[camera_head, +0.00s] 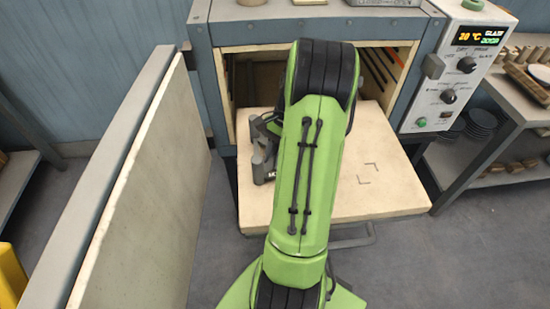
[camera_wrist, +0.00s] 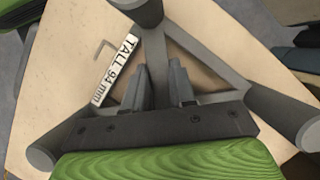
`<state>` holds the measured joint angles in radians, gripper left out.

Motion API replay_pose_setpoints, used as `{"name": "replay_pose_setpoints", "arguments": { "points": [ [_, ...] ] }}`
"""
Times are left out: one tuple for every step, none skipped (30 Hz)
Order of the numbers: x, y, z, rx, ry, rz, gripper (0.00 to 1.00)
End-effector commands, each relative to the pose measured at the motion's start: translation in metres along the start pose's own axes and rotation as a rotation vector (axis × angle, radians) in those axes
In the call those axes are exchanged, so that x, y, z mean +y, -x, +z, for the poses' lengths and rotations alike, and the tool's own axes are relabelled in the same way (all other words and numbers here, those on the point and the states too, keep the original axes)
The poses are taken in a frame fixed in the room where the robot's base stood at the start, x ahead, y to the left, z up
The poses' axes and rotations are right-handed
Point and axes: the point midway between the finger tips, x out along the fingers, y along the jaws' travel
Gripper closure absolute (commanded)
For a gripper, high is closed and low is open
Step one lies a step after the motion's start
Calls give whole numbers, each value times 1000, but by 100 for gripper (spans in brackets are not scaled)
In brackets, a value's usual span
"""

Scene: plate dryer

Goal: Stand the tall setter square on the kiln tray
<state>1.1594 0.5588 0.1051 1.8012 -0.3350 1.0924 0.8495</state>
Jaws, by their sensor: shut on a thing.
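The tall setter (camera_wrist: 62,131) is a dark grey triangular frame with round posts at its corners. A white "TALL 94 mm" label (camera_wrist: 117,70) shows along its left bar in the wrist view. My gripper (camera_wrist: 163,78) is shut on the setter near its middle. In the head view, part of the setter (camera_head: 262,160) shows left of my green arm, which hides my fingers. The kiln tray (camera_head: 390,195) is a pale slab pulled out in front of the kiln, with corner marks right of the arm. I cannot tell whether the setter's posts touch the tray.
The open kiln door (camera_head: 150,190) stands along the left. The kiln (camera_head: 225,30) is behind, with its control panel (camera_head: 462,65) at right. A side bench (camera_head: 500,100) holds small wooden pieces and stacked plates. The tray's right half looks clear.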

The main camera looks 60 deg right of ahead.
Motion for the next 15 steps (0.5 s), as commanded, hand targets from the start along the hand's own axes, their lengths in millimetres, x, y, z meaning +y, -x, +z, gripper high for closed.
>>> {"name": "replay_pose_setpoints", "arguments": {
  "points": [
    [0,0,0,1,1,0,100],
    [0,-1,0,0,1,0,100],
    [0,-2,-1,0,1,0,100],
    [0,-2,-1,-1,1,1,70],
    [0,-2,0,-1,1,0,66],
    [0,-2,0,-1,1,0,60],
    [0,-2,0,-1,1,0,55],
    [0,-2,0,-1,1,0,50],
    [0,-2,0,-1,1,0,50],
    [0,-2,0,-1,1,0,50],
    [0,-2,0,-1,1,0,50],
    [0,-2,0,-1,1,0,50],
    [0,-2,0,-1,1,0,50],
    [0,-1,0,-1,1,0,50],
    [0,-1,0,-1,1,0,50]
  ]
}}
